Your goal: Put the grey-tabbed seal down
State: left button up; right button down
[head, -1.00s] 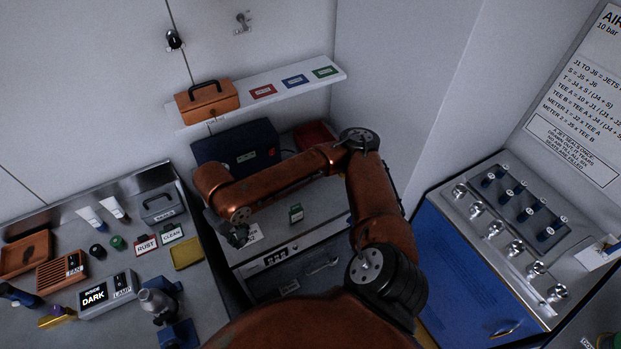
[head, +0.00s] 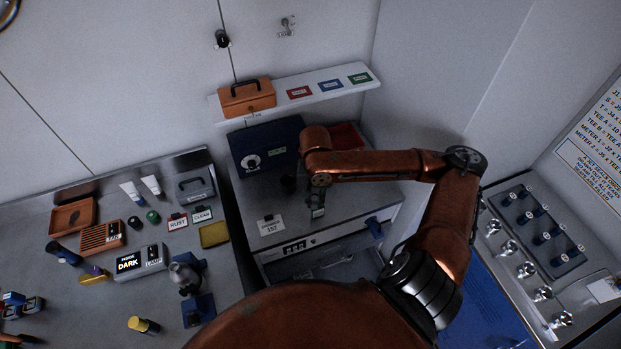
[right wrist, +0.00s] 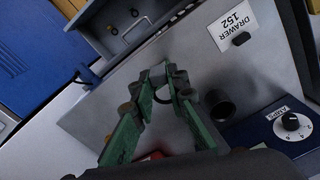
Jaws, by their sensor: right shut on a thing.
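My right gripper (head: 318,211) is low over the grey cabinet top (head: 350,199) in the head view, pointing down. In the right wrist view its green-padded fingers (right wrist: 157,76) come together at the tips. A dark ring, which I take to be the seal (right wrist: 165,99), shows between them. Its grey tab is hard to make out, largely hidden by the fingertips. I cannot tell whether the seal touches the surface. In the head view the seal is too small to make out. My left gripper is not in view.
A black cup (right wrist: 220,105) stands close beside the fingers. A shelf (head: 327,91) runs above. A cluttered bench (head: 110,208) lies left.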

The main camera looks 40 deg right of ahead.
jog(key=w+d+f, duration=0.2)
jog(key=w+f, duration=0.1)
jog(key=w+d+f, duration=0.2)
jog(key=w, duration=0.2)
jog(key=w+d+f, duration=0.2)
jog(key=w+f, duration=0.1)
jog(key=shift+w+d+f, duration=0.1)
jog(key=shift+w+f, duration=0.2)
jog(key=shift+w, duration=0.05)
jog(key=shift+w+d+f, duration=0.25)
jog(key=shift+w+f, duration=0.2)
jog(key=shift+f, duration=0.15)
notch_tip(320, 180, down, 3)
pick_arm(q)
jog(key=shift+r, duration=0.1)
pick_arm(e)
jog(key=shift+f, duration=0.15)
jog(key=c, duration=1.9)
grip_release()
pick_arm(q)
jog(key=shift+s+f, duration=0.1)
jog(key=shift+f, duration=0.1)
